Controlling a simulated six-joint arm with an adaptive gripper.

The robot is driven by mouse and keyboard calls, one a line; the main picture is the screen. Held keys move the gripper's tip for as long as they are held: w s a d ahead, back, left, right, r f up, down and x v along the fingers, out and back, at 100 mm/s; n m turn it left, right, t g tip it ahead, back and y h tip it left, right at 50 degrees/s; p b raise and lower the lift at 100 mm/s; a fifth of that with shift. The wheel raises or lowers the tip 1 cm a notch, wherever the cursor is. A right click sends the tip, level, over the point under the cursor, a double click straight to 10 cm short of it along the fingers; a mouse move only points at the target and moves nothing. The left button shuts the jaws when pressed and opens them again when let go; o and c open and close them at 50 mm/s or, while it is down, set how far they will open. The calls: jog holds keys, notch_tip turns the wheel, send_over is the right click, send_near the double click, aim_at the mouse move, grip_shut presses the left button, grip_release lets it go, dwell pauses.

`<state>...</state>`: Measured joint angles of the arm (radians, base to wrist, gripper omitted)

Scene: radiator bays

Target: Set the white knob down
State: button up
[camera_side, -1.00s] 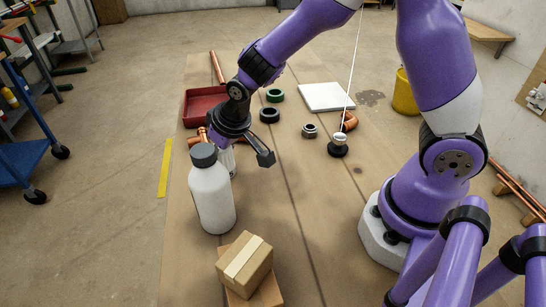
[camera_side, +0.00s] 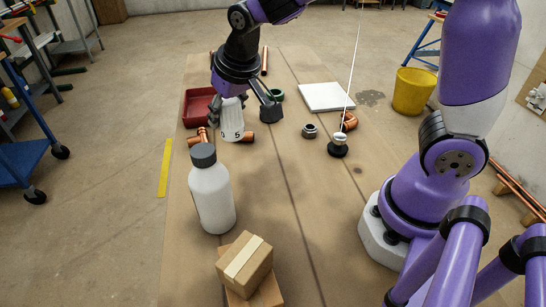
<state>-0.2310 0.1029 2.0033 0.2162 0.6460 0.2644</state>
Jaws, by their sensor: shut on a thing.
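The white knob (camera_side: 232,120) has dark numerals on its side and hangs upright below my gripper (camera_side: 240,108). My gripper points down and is shut on the knob. The knob's lower end is in front of copper fittings; I cannot tell exactly how far above the work surface it is. The work surface (camera_side: 330,220) is a long brown board.
A white bottle with a grey cap (camera_side: 212,195) stands in front of the knob. Stacked cardboard boxes (camera_side: 245,262) are nearer. A red tray (camera_side: 197,106), copper tee (camera_side: 200,137), white slab (camera_side: 325,96) and black-based valve part (camera_side: 338,147) surround clear board at centre.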

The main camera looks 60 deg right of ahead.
jog(key=s+d+m, duration=0.1)
jog(key=d+m, duration=0.1)
jog(key=s+d+m+h, duration=0.1)
jog(key=s+d+m, duration=0.1)
jog(key=shift+s+d+r+h, duration=0.2)
jog(key=shift+h, duration=0.1)
jog(key=d+f, duration=0.2)
jog(key=d, duration=0.1)
jog(key=w+d+f, duration=0.1)
jog(key=d+f, duration=0.1)
jog(key=d, duration=0.1)
jog(key=w+d+f, duration=0.1)
jog(key=d+f, duration=0.1)
jog(key=d, duration=0.1)
jog(key=shift+w+d, duration=0.2)
jog(key=shift+d, duration=0.15)
jog(key=shift+d+f, duration=0.15)
jog(key=shift+f, duration=2)
jog(key=o, duration=1.2)
jog(key=shift+f, duration=0.15)
jog(key=shift+o, duration=0.2)
